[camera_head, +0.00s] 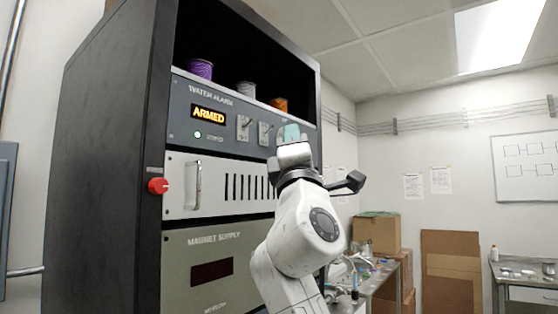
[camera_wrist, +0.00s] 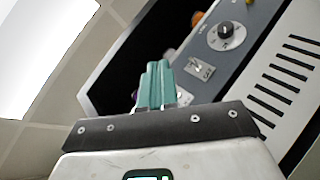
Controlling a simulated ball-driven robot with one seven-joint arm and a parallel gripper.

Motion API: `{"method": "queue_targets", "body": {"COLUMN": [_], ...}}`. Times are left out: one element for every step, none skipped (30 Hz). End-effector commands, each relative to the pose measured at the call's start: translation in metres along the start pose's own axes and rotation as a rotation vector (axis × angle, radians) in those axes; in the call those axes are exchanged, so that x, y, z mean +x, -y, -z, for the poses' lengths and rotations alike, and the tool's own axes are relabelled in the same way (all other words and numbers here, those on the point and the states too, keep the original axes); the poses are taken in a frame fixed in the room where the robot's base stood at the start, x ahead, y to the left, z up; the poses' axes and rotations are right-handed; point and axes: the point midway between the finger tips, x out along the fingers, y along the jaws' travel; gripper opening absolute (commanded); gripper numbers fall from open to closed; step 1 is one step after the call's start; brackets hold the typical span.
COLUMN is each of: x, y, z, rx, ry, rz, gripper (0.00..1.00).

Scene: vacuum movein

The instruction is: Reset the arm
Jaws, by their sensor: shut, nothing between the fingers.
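My gripper (camera_head: 291,133) is raised in front of the rack's upper panels in the head view, with its teal fingertips pointing up. In the wrist view its teal fingers (camera_wrist: 155,86) are pressed together, with nothing between them. My white arm rises from the bottom of the head view and hides part of the rack's right side. The fingers appear in front of the water alarm panel (camera_head: 225,140); I cannot tell how far they are from it.
The black rack (camera_head: 105,160) fills the left. Spools, one purple (camera_head: 199,69), stand on its upper shelf. A red knob (camera_head: 158,186) juts from its edge. Cardboard boxes (camera_head: 377,233) and a cluttered bench stand behind my arm. A whiteboard (camera_head: 528,165) hangs at the right.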

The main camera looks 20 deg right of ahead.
Motion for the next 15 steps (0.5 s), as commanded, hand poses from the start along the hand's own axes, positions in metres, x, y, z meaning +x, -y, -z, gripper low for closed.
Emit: {"method": "queue_targets", "body": {"x": [0.0,0.0,0.0,0.0,0.0,0.0,-0.002,-0.005,-0.011,-0.016,-0.023,-0.034,-0.044,-0.056,-0.072], "y": [0.0,0.0,0.0,0.0,0.0,0.0,0.003,0.009,0.021,0.031,0.043,0.063,0.079,0.096,0.118], "z": [0.0,0.0,0.0,0.0,0.0,0.0,0.0,0.0,-0.001,-0.003,-0.004,-0.007,-0.009,-0.011,-0.014], "rx": [0.0,0.0,0.0,0.0,0.0,0.0,0.004,0.016,0.039,0.061,0.087,0.127,0.162,0.196,0.245], "ry": [0.0,0.0,0.0,0.0,0.0,0.0,0.001,0.003,0.008,0.015,0.023,0.036,0.048,0.061,0.081], "rz": [0.0,0.0,0.0,0.0,0.0,0.0,0.006,0.02,0.046,0.071,0.099,0.145,0.184,0.225,0.282], "gripper": [0.0,0.0,0.0,0.0,0.0,0.0,0.0,0.0,0.0,0.0,0.0,0.0,0.0,0.0,0.0]}}
